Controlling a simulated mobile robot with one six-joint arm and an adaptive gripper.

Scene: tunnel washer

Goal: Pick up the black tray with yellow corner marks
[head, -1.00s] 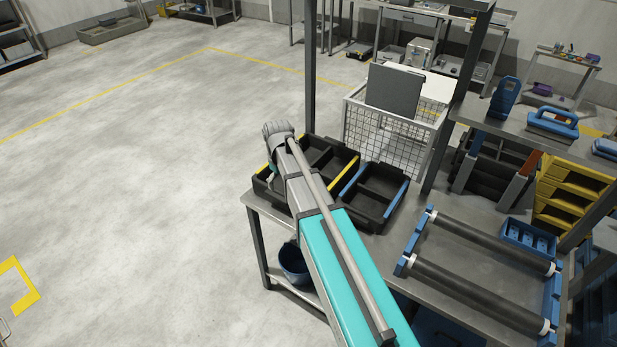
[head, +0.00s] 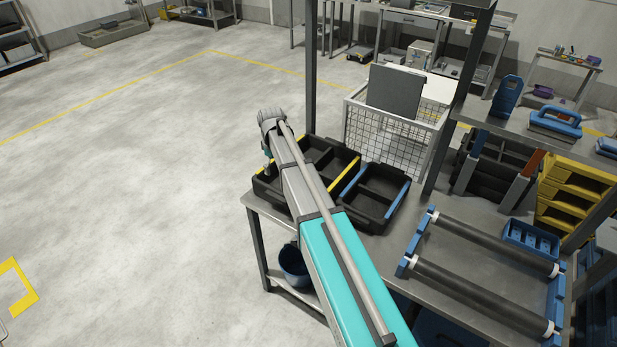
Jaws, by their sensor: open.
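A black tray (head: 327,152) with yellow marks along its edges lies on the left end of the grey metal table (head: 262,205). It has inner dividers, and my arm hides its middle and near part. My gripper (head: 267,168) is at the tray's left side in the head view, small and partly hidden behind my arm's end. It is open and holds nothing that I can see. I cannot tell whether it touches the tray's rim.
A second black tray with blue edges (head: 372,196) stands close to the right. Farther right is a blue-ended roller frame (head: 480,270). An upright post (head: 311,75) and a white wire cart (head: 390,135) stand behind.

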